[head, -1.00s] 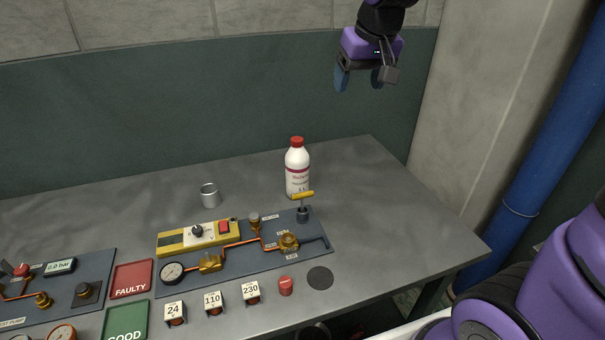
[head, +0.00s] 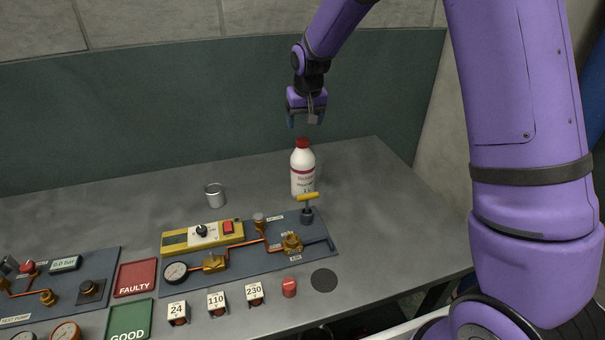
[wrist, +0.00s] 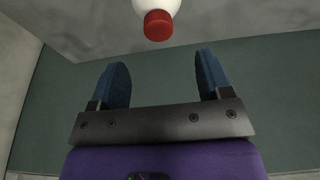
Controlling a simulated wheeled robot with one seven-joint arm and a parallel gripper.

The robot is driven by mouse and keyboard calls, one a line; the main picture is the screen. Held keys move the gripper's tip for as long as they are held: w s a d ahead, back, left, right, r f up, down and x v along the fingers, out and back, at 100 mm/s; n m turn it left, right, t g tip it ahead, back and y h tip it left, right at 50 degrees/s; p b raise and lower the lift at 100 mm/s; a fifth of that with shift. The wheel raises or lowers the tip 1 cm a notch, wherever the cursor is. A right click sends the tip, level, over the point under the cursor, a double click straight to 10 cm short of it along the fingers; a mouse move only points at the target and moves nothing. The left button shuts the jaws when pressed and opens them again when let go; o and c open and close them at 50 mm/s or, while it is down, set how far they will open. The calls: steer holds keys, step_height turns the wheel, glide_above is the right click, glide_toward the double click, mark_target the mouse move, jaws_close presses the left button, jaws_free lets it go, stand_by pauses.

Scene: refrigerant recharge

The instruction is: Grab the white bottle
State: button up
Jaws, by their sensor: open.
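The white bottle (head: 302,172) with a red cap stands upright on the grey table, behind the right end of the valve panel. My gripper (head: 305,121) hangs just above the bottle in the head view, fingers pointing down, apart from the cap. In the wrist view the gripper (wrist: 162,85) is open and empty, its two blue fingers well spread. The bottle's red cap (wrist: 158,25) and part of its white body show at the top edge of that view, beyond the fingertips and between their lines.
A yellow T-handle valve (head: 308,197) stands right in front of the bottle. The valve panel (head: 325,247) and a metal can (head: 215,195) are nearby. The table (head: 375,185) is clear right of the bottle. A dark green wall panel (head: 180,110) rises behind.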

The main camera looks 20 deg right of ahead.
mark_target(303, 140)
steer(key=x, duration=0.9)
steer(key=shift+s+d, duration=0.1)
steer(key=shift+s, duration=0.1)
steer(key=shift+r, duration=0.1)
jaws_close()
